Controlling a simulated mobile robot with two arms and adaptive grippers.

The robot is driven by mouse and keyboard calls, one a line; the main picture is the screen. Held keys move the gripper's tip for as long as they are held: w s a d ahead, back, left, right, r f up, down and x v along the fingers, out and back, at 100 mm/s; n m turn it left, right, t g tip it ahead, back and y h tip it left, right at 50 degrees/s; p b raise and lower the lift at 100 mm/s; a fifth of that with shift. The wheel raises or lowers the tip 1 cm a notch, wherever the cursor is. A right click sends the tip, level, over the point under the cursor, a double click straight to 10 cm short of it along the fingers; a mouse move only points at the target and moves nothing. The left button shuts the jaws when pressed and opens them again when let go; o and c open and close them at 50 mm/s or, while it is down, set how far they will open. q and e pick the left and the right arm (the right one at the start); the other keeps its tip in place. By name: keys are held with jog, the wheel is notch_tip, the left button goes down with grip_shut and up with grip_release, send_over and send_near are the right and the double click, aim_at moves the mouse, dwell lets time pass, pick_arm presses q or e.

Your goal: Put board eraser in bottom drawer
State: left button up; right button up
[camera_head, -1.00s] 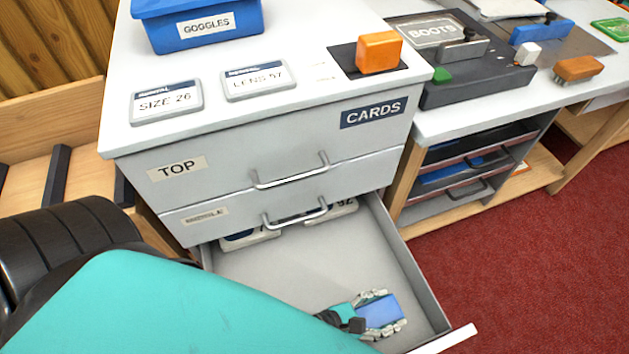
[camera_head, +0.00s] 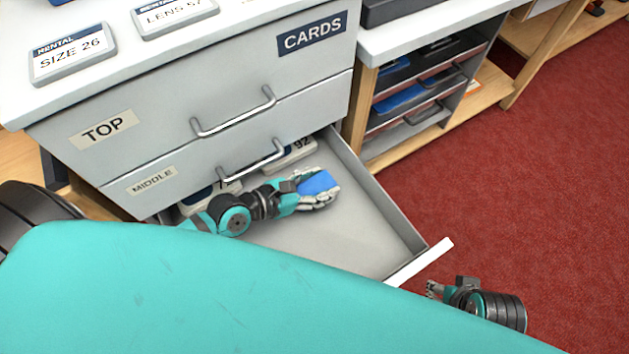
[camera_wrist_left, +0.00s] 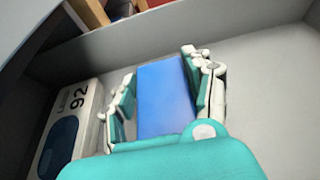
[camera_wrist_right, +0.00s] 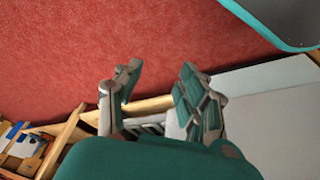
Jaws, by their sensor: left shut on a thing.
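My left gripper (camera_head: 317,188) is shut on a blue block (camera_head: 319,182), which I take to be the board eraser. In the left wrist view the blue block (camera_wrist_left: 164,98) sits between both fingers (camera_wrist_left: 160,90), beside a white card marked 92 (camera_wrist_left: 72,125). Whether the block touches the drawer floor is hard to tell. My right gripper (camera_head: 432,288) is outside the drawer, beyond its front edge. In the right wrist view its fingers (camera_wrist_right: 155,90) are apart and empty.
White cards (camera_head: 290,155) lie at the back of the drawer. The middle drawer (camera_head: 152,180) and top drawer (camera_head: 102,130) are shut above it, with protruding handles. The drawer's front half is bare. An open shelf unit (camera_head: 410,100) stands to the right, with red carpet (camera_head: 550,150) beyond.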

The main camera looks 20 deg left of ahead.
pick_arm(q)
jog(key=shift+w+a+f, duration=0.15)
jog(key=shift+w+a, duration=0.45)
jog(key=shift+a, duration=0.15)
jog(key=shift+f+b, duration=0.55)
jog(key=shift+f, duration=0.1)
jog(key=shift+d, duration=0.1)
pick_arm(e)
jog(key=v, duration=0.4)
pick_arm(q)
jog(key=o, duration=1.1)
jog(key=shift+f, duration=0.1)
jog(key=shift+o, duration=0.2)
jog(key=shift+s, duration=0.1)
